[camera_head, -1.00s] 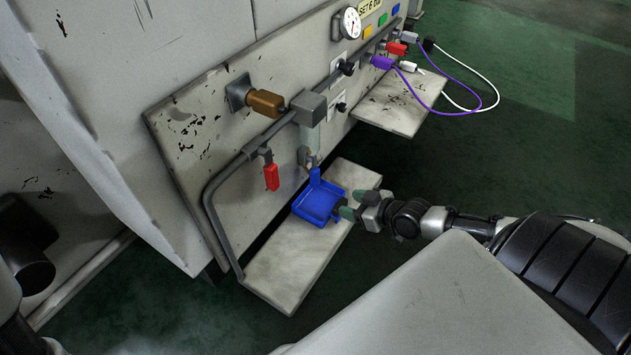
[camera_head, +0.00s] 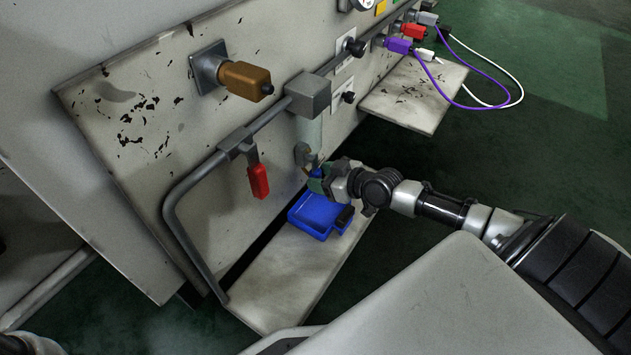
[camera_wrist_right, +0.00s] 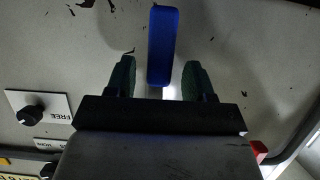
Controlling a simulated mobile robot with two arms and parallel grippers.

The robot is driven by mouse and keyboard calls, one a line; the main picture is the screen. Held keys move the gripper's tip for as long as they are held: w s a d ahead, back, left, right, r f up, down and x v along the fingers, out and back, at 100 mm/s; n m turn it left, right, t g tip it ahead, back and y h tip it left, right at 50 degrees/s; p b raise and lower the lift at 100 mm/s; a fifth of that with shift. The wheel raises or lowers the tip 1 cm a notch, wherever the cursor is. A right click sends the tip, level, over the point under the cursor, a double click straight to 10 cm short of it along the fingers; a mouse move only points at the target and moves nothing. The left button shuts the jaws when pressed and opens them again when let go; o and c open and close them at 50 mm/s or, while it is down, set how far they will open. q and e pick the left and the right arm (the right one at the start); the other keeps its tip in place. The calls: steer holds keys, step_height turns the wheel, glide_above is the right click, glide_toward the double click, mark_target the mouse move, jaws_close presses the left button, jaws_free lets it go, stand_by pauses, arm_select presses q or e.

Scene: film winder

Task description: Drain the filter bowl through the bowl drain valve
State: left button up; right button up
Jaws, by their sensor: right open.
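The filter bowl (camera_head: 308,132) is a pale cylinder hanging under a grey block (camera_head: 308,94) on the panel's pipe. The bowl drain valve's blue handle (camera_head: 317,172) shows just below it, partly covered by my gripper. My right gripper (camera_head: 321,181) is at this handle, with green fingertips. In the right wrist view the blue handle (camera_wrist_right: 163,45) stands between the two spread fingers (camera_wrist_right: 160,72), with a gap on each side. A blue tray (camera_head: 296,218) with a dark grip sits on the shelf beneath the bowl. My left gripper is not in view.
A red-handled valve (camera_head: 258,181) hangs from the pipe to the left, with a brown handle (camera_head: 245,80) above it. The lower shelf (camera_head: 285,281) is bare in front of the tray. Purple and white cables (camera_head: 485,75) loop at the upper right.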

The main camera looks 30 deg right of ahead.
steer(key=shift+b+x, duration=0.4)
steer(key=shift+x, duration=0.75)
jaws_close()
